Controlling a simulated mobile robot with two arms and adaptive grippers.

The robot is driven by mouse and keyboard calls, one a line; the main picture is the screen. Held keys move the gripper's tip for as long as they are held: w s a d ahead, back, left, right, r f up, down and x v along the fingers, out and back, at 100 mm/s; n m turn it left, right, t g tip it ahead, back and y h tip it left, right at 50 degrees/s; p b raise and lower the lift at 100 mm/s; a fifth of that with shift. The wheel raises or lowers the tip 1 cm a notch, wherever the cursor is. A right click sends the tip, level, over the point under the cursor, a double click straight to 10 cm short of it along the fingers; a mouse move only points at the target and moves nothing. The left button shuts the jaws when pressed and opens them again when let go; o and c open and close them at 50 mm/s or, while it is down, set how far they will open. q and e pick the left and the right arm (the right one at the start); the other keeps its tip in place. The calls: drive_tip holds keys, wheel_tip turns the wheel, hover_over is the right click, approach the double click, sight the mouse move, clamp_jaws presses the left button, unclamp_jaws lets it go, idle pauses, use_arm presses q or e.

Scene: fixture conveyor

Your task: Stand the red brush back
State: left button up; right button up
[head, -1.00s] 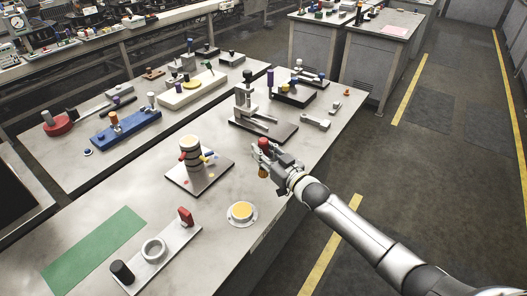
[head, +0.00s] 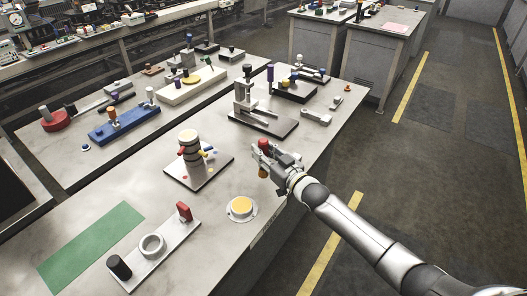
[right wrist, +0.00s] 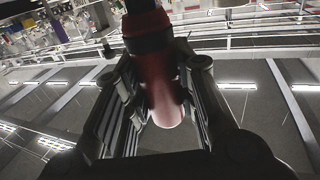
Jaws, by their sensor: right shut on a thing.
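My right gripper (head: 265,157) is shut on the red brush (head: 263,144), above the table's right edge. The brush's red end shows over the fingers in the head view, and a tan end (head: 263,173) shows below them. In the right wrist view the red brush (right wrist: 160,85) runs between the two fingers, with a dark band near its top. A round dark-and-cream stand (head: 189,142) with coloured pegs is on a square plate to the left of the gripper, apart from it. My left gripper is out of view.
A white dish with a yellow pad (head: 241,207) lies near the table edge below the gripper. A clamp fixture on a dark base (head: 262,122) stands behind. A green mat (head: 92,246) and a plate with a ring (head: 153,246) lie in front. The table's middle has bare room.

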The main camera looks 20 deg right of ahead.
drive_tip(key=shift+f+b, duration=1.35)
drive_tip(key=shift+f, duration=0.4)
drive_tip(key=shift+f, duration=0.15)
drive_tip(key=o, duration=0.7)
drive_tip(key=shift+o, duration=0.3)
drive_tip(key=o, duration=0.5)
drive_tip(key=shift+f, duration=0.1)
drive_tip(key=v, duration=1.2)
